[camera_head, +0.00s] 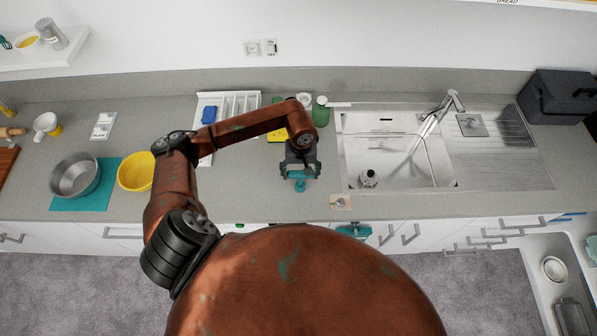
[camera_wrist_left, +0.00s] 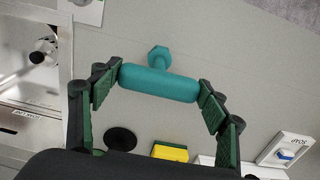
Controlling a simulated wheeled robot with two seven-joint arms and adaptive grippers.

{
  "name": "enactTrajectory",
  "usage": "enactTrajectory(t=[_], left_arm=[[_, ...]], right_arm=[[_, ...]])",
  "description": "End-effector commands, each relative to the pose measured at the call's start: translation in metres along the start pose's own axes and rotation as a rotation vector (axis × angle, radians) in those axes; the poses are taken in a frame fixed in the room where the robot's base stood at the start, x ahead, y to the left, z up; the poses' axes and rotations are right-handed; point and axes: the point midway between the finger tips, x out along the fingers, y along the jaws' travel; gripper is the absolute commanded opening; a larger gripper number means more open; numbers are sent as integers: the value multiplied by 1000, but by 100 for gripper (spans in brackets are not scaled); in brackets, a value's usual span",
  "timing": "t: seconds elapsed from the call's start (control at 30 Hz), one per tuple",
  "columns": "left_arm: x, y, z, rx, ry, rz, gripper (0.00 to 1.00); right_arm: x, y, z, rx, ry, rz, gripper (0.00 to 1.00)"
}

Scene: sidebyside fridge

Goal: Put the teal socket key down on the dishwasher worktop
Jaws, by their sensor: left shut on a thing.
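The teal socket key (camera_head: 300,185) is T-shaped, with a thick bar and a short stem ending in a hexagonal head. My left gripper (camera_head: 300,173) is shut on it, over the grey worktop (camera_head: 255,185) left of the sink. In the left wrist view, the fingers of my left gripper (camera_wrist_left: 160,92) press the two ends of the key's bar (camera_wrist_left: 158,82); its stem points away from the palm. I cannot tell whether the key touches the worktop (camera_wrist_left: 220,50). My right gripper is not in view.
A yellow bowl (camera_head: 136,172) and a steel pot (camera_head: 75,175) stand left. A white divided tray (camera_head: 235,103) and yellow sponge (camera_wrist_left: 172,153) lie behind.

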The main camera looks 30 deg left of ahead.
Motion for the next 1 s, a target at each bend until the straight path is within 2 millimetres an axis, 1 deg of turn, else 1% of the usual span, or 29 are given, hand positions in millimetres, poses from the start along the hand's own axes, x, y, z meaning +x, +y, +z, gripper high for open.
enactTrajectory(t=[0.07,0.1,0.3,0.57,0.73,0.87,1.0], left_arm=[[3,0,0,0,1,0,26],[2,0,0,0,0,0,71],[1,0,0,1,0,0,85],[1,0,0,1,0,0,86],[-4,1,0,0,0,1,86],[-24,0,-2,2,6,1,86],[-54,0,-2,1,7,1,86]], right_arm=[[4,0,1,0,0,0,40],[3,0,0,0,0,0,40],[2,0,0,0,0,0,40],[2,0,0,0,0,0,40],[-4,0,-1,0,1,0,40],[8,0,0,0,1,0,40],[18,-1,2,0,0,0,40]])
